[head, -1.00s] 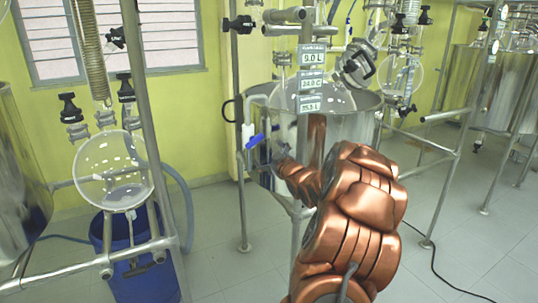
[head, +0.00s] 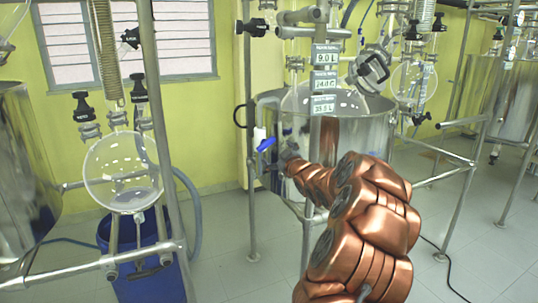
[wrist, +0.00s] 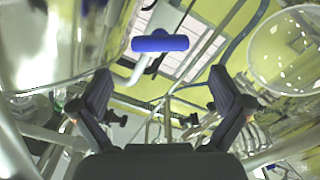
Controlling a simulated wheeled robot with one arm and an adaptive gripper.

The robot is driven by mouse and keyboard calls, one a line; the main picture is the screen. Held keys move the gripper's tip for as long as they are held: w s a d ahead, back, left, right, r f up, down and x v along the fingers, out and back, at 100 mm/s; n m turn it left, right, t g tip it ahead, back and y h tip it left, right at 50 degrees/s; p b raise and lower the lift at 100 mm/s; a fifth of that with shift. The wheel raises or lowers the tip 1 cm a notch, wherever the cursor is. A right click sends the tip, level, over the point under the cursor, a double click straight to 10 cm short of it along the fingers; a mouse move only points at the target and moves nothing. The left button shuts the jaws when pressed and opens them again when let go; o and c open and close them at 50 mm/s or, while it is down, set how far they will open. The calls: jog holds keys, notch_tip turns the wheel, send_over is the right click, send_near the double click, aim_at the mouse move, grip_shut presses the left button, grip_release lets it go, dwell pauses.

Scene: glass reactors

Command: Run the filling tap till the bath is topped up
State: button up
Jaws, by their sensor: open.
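The bath is a round steel vessel (head: 352,145) with a glass flask inside it, in the middle of the head view. The filling tap has a white body (head: 260,134) and a blue lever (head: 266,144), at the vessel's left side. In the wrist view the blue lever (wrist: 160,43) lies crosswise ahead of my gripper (wrist: 163,92), above the gap between the fingertips. My gripper is open, with nothing between its two dark fingers. In the head view my copper-coloured arm reaches towards the tap and largely hides the gripper. The water level in the bath cannot be made out.
Three display plates (head: 325,82) hang above the bath; the top one reads 9.0 L. Steel frame posts (head: 249,190) stand beside the tap. A glass flask (head: 122,172) hangs over a blue bucket (head: 140,272) at the left. Open floor lies to the right.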

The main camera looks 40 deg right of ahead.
aim_at(268, 145)
jog(key=shift+p+x, duration=0.95)
jog(key=shift+x, duration=3)
jog(key=shift+c, duration=0.2)
jog(key=c, duration=0.9)
jog(key=shift+o, duration=0.2)
